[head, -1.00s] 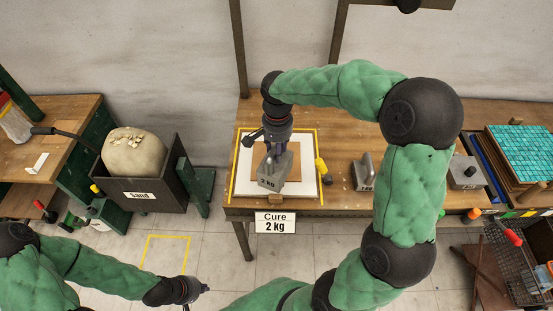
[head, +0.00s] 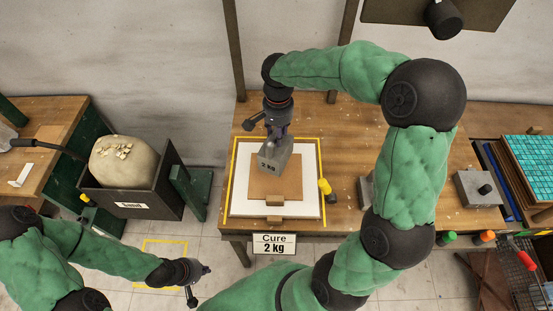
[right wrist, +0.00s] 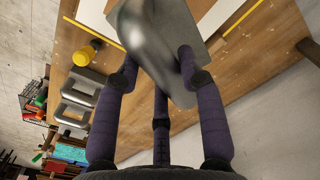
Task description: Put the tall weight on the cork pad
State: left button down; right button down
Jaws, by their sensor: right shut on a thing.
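The tall weight (head: 274,158) is a grey metal block, in the head view over the back part of the brown cork pad (head: 262,188). The pad lies on a white board (head: 240,208) inside a yellow outline. My right gripper (head: 279,135) is shut on the weight from above. The weight looks slightly tilted; I cannot tell if its base touches the pad. In the right wrist view, the fingers (right wrist: 157,65) close around the rounded upper part of the grey weight (right wrist: 180,30). My left gripper (head: 192,292) hangs low left, away from the table, its jaws unclear.
A wooden block (head: 274,200) sits at the pad's front edge. A yellow-handled thing (head: 325,188) stands right of the board. Another grey weight (head: 365,190) is partly behind my right arm. A flat knobbed weight (head: 478,188) and teal tiles (head: 530,158) are further right.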

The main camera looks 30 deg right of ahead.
aim_at(278, 152)
jog(key=shift+f+b, duration=1.1)
jog(key=shift+f, duration=3.65)
jog(key=c, duration=1.2)
grip_release()
jog(key=shift+f, duration=0.25)
jog(key=o, duration=0.4)
jog(key=shift+s+a, duration=0.1)
jog(key=shift+o, duration=0.2)
notch_tip(278, 152, up, 12)
jog(key=p, duration=0.2)
jog(key=shift+r+p, duration=0.15)
jog(key=shift+p, duration=0.2)
